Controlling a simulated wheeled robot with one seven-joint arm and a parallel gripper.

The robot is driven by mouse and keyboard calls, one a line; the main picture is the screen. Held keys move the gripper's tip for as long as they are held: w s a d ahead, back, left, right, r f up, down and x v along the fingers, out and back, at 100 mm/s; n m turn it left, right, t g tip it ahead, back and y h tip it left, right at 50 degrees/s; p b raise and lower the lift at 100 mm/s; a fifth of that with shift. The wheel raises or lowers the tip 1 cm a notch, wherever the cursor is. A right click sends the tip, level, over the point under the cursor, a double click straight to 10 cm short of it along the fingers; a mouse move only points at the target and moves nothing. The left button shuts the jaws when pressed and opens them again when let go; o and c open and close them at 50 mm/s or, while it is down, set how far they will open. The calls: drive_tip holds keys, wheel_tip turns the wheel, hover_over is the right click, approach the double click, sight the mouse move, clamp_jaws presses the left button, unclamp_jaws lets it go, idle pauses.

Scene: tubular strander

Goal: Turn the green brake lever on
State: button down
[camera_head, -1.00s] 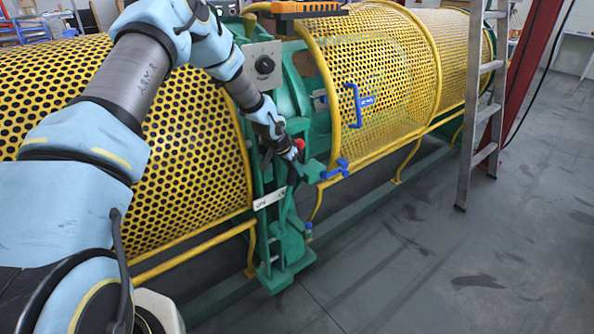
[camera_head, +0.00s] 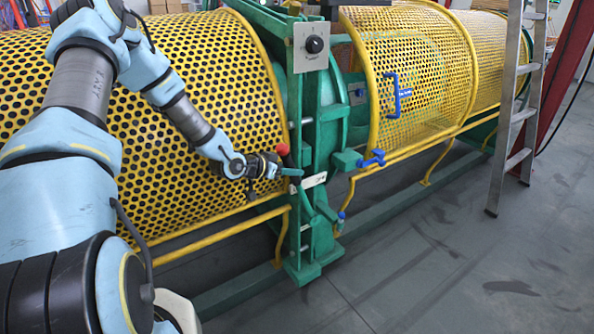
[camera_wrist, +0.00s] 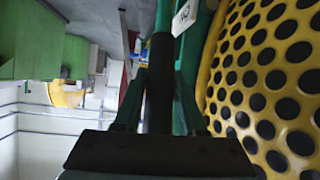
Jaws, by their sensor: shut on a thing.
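The brake lever shows in the head view as a dark rod with a red knob (camera_head: 283,150) at its top. It leans left, at the left side of the green machine frame (camera_head: 322,130). My gripper (camera_head: 294,172) is at the rod just below the knob and is shut on it. In the wrist view the dark rod (camera_wrist: 161,80) runs between the two fingers of my gripper (camera_wrist: 160,95). The lever's lower end is hard to make out beside the frame.
Yellow perforated guards (camera_head: 200,90) stand close on the left, and another guard (camera_head: 420,70) with blue handles (camera_head: 392,93) on the right. A ladder (camera_head: 520,110) stands at the right. The front floor is clear.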

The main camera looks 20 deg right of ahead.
drive_tip(key=shift+a+f, duration=0.3)
drive_tip(key=shift+a, duration=0.05)
drive_tip(key=c, duration=0.9)
unclamp_jaws()
drive_tip(key=o, duration=0.4)
drive_tip(key=shift+d+r, duration=0.1)
drive_tip(key=shift+r, duration=0.05)
drive_tip(key=v, duration=1.1)
drive_tip(key=shift+b, duration=0.45)
